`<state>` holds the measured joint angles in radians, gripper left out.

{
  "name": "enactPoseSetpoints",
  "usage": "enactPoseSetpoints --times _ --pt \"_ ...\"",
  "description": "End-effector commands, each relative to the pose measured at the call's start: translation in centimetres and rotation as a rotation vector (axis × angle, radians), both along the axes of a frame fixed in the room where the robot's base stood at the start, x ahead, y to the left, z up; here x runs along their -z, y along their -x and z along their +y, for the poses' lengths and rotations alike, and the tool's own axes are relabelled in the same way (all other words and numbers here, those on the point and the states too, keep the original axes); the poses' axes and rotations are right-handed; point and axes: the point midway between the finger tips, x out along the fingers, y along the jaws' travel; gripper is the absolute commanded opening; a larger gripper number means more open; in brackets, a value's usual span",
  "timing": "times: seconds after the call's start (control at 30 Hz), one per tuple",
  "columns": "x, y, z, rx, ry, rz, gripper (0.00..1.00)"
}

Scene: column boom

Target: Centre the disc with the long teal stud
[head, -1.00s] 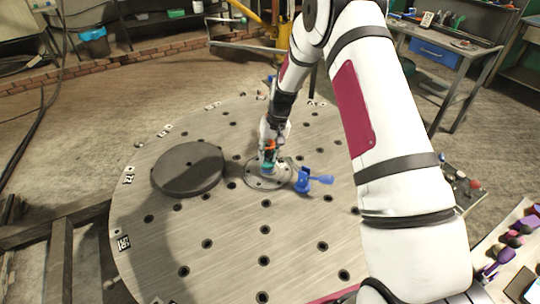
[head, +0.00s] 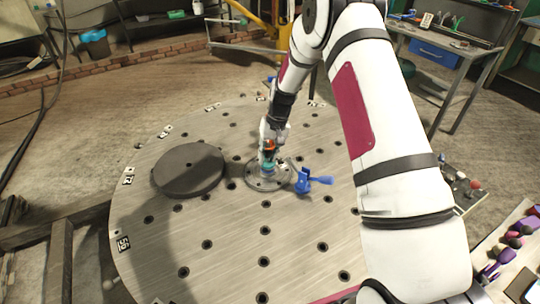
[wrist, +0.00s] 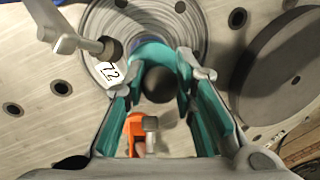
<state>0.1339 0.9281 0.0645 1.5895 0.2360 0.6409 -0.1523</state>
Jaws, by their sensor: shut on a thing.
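A dark grey round disc (head: 188,168) with a small centre hole lies flat on the left part of the round table; it also shows at the right of the wrist view (wrist: 282,72). My gripper (wrist: 160,88) is over the flat ringed plate (head: 254,181) at the table's middle, right of the disc and apart from it. Its jaws are shut on a teal piece (wrist: 150,54) with a dark round middle, which looks like the teal stud, low over the plate. Its lower end is hidden, so I cannot tell whether it sits in a hole.
The round table (head: 215,265) has several dark holes and numbered tags at its rim. A blue clamp (head: 304,181) stands just right of my gripper. An orange part (wrist: 135,130) shows between the jaws' bases. The table's near left area is clear.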

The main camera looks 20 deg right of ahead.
Motion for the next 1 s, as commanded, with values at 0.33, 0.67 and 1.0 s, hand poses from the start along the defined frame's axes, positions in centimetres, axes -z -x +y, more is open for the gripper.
enactPoseSetpoints --times 0.33,0.67,1.0 --pt "0.79 -0.52 -0.01 0.0 0.0 -0.001 0.0" --pt "0.95 -0.48 0.03 0.0 0.0 0.001 0.0" --pt "1.65 -0.51 0.03 0.0 -0.001 0.005 0.0"
